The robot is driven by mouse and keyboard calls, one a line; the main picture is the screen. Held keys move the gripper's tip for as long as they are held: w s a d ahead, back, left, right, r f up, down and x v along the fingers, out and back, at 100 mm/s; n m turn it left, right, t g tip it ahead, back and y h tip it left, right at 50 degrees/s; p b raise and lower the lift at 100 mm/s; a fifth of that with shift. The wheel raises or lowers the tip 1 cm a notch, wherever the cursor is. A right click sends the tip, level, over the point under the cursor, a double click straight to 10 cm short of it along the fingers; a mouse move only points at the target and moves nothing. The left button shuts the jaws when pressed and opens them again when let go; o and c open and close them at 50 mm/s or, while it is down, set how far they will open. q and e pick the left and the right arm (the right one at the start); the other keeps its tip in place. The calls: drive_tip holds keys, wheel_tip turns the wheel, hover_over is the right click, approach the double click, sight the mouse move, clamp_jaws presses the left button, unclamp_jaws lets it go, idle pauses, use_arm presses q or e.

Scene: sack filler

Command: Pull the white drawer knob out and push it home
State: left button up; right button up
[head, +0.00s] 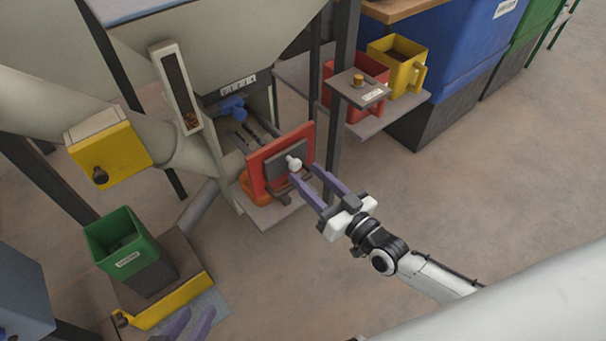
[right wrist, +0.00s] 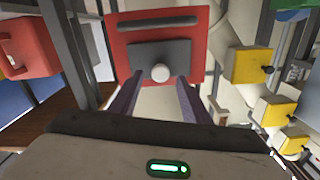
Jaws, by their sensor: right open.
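The white drawer knob (head: 293,163) sticks out from a grey plate (head: 283,168) on the red drawer front (head: 258,159), under the hopper. In the right wrist view the knob (right wrist: 160,72) shows between the far ends of my two fingers. My right gripper (head: 304,172) is open, its purple fingers pointing at the knob, with the tips close to it. I cannot tell whether they touch it. My left gripper (head: 191,322) shows only its purple fingertips at the bottom edge, apart from each other and with nothing seen between them.
A green bin (head: 118,243) stands at the lower left by a yellow-edged platform (head: 172,301). A yellow box (head: 109,157) is on the left pipe. Red (head: 352,87) and yellow (head: 399,66) containers sit on a shelf at the upper right. The floor right of the drawer is clear.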

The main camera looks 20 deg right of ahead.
sight(291, 165)
use_arm(q)
drive_tip(key=shift+w+d+f, duration=0.1)
drive_tip(key=shift+d+f, duration=0.1)
drive_tip(key=shift+f, duration=0.05)
use_arm(e)
drive_tip(key=shift+x, duration=1.3)
